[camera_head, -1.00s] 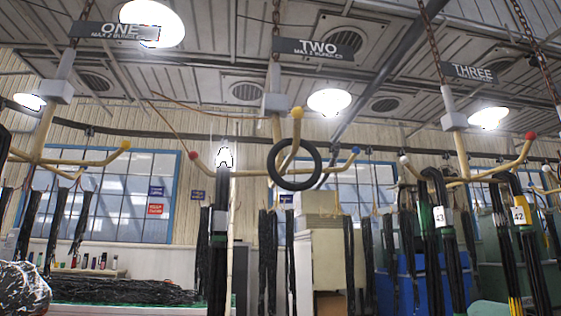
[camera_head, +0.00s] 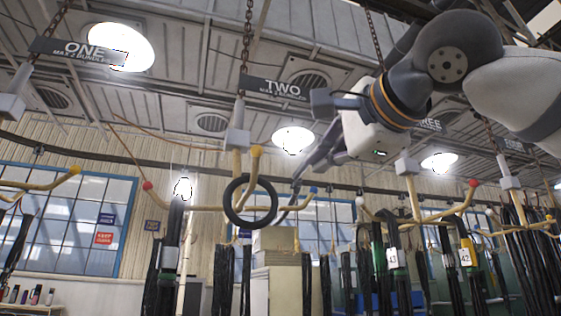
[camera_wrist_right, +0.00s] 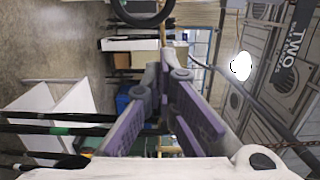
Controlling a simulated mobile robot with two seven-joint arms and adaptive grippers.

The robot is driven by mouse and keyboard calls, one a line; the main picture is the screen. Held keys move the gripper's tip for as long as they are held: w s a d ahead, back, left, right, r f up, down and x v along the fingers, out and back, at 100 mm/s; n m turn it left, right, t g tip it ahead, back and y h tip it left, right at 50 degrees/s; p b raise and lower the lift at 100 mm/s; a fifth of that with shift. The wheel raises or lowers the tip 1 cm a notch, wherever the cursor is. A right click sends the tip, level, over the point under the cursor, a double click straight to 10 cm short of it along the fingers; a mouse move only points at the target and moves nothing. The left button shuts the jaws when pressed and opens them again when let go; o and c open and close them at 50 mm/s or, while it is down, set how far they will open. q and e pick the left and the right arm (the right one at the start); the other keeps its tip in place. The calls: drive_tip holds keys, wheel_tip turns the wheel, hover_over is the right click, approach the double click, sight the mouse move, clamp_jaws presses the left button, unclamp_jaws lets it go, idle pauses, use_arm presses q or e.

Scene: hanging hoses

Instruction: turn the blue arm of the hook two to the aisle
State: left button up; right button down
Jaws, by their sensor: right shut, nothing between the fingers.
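Hook two hangs under the TWO sign (camera_head: 273,88) on a chain, with a grey block (camera_head: 237,138) and cream arms. Its blue-tipped arm (camera_head: 300,204) points right and ends in a blue ball (camera_head: 313,190). A yellow-tipped arm (camera_head: 254,165) carries a black ring (camera_head: 250,200), and a red-tipped arm points left to a red ball (camera_head: 147,186). My right gripper (camera_head: 288,206) reaches down from the upper right, its fingers overlapping the blue-tipped arm; whether they touch is unclear. It is shut and empty, its purple finger pads showing in the right wrist view (camera_wrist_right: 172,68). My left gripper is out of view.
Black hose bundles hang near hook two's left arm (camera_head: 170,235). Hook three (camera_head: 415,195) stands to the right with hoses tagged 43 and 42. Hook one (camera_head: 40,186) is at the far left. Ceiling lamps (camera_head: 293,138) hang behind.

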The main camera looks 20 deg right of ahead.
drive_tip(key=w+a+r, duration=0.2)
drive_tip(key=w+a, duration=0.2)
drive_tip(key=w, duration=0.4)
drive_tip(key=shift+a+r+y, duration=0.2)
drive_tip(key=shift+r+y, duration=0.1)
drive_tip(key=shift+y, duration=0.1)
drive_tip(key=shift+w+a+f, duration=0.1)
